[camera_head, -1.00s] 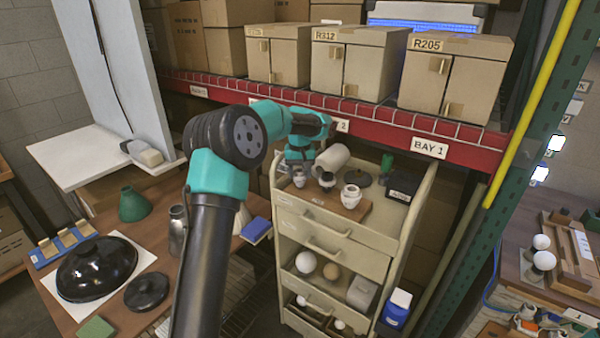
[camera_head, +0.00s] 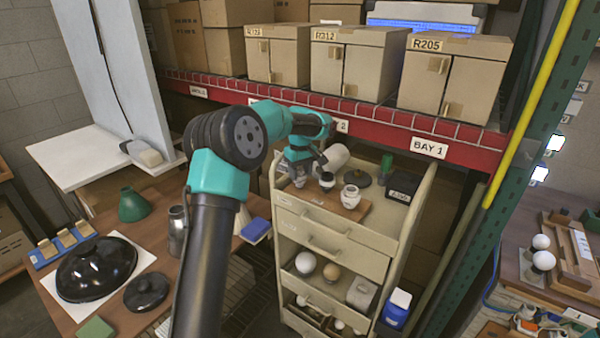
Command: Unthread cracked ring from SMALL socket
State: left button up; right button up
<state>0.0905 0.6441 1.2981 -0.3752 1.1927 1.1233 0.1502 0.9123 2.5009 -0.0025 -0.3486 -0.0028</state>
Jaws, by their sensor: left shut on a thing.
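A wooden board (camera_head: 345,208) lies on top of the cream cart. Several lamp sockets stand on it in a row: a white one (camera_head: 350,198) at the right, a dark-topped one (camera_head: 327,182) in the middle, and a small grey-white one (camera_head: 299,182) at the left end. My left gripper (camera_head: 299,173) points down over the left one and is shut around its top. The ring there and any crack are too small to make out. My right gripper is not in view.
A dark disc (camera_head: 357,177), a green bottle (camera_head: 386,163) and a black box (camera_head: 402,187) stand farther right on the cart top. The red shelf beam (camera_head: 380,120) runs just above and behind.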

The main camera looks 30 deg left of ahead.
pick_arm(q)
jog(key=shift+n, duration=0.4)
jog(key=n, duration=0.3)
jog(key=shift+w+n, duration=0.1)
jog(key=shift+n, duration=0.3)
jog(key=n, duration=0.3)
jog(key=shift+w+n, duration=0.1)
jog(key=shift+n, duration=1)
jog(key=n, duration=0.4)
jog(key=shift+r, duration=0.1)
jog(key=shift+n, duration=0.3)
